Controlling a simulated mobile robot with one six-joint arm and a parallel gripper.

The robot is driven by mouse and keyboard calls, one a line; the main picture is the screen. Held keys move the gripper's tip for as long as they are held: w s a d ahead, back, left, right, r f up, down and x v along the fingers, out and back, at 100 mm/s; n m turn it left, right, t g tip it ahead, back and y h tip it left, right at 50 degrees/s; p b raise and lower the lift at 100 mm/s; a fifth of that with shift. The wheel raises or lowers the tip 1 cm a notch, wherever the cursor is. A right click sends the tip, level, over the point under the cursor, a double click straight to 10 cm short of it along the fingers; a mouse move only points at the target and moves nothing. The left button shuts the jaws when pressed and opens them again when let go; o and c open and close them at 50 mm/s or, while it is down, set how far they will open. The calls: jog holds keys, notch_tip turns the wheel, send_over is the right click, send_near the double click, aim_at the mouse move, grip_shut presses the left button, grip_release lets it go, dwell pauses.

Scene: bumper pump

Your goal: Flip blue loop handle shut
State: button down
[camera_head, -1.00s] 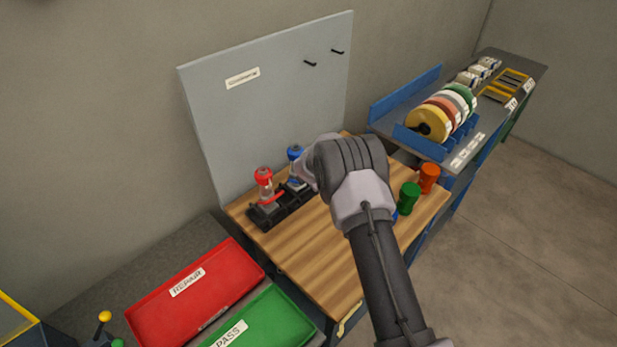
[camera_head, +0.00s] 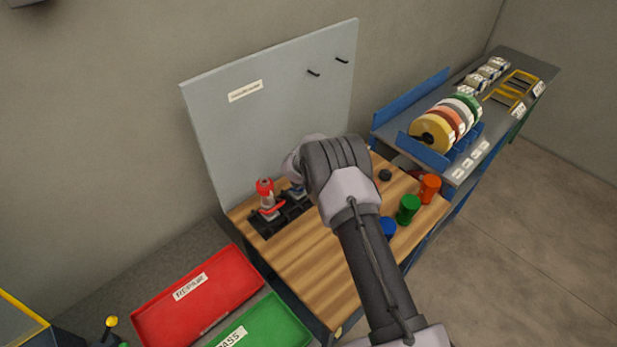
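The blue-handled pump is mostly hidden behind my arm's wrist; only a small blue part (camera_head: 297,192) shows on the black rack (camera_head: 264,228). I cannot tell whether its loop handle is open or shut. A red-topped pump (camera_head: 267,196) with a red handle stands upright in the same rack, to the left. My arm reaches over the wooden bench (camera_head: 310,265) to the blue pump's place. My gripper's fingers are hidden behind my wrist, so whether they are open or touching the pump does not show.
Orange (camera_head: 429,187), green (camera_head: 408,209) and blue (camera_head: 388,227) cylinders stand on the bench's right side. A grey panel (camera_head: 280,110) rises behind the rack. Red (camera_head: 215,300) and green (camera_head: 275,325) trays lie front left. A shelf with spools (camera_head: 432,132) stands at right.

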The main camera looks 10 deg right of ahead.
dwell(0.3)
jog(key=c, duration=1.5)
grip_release()
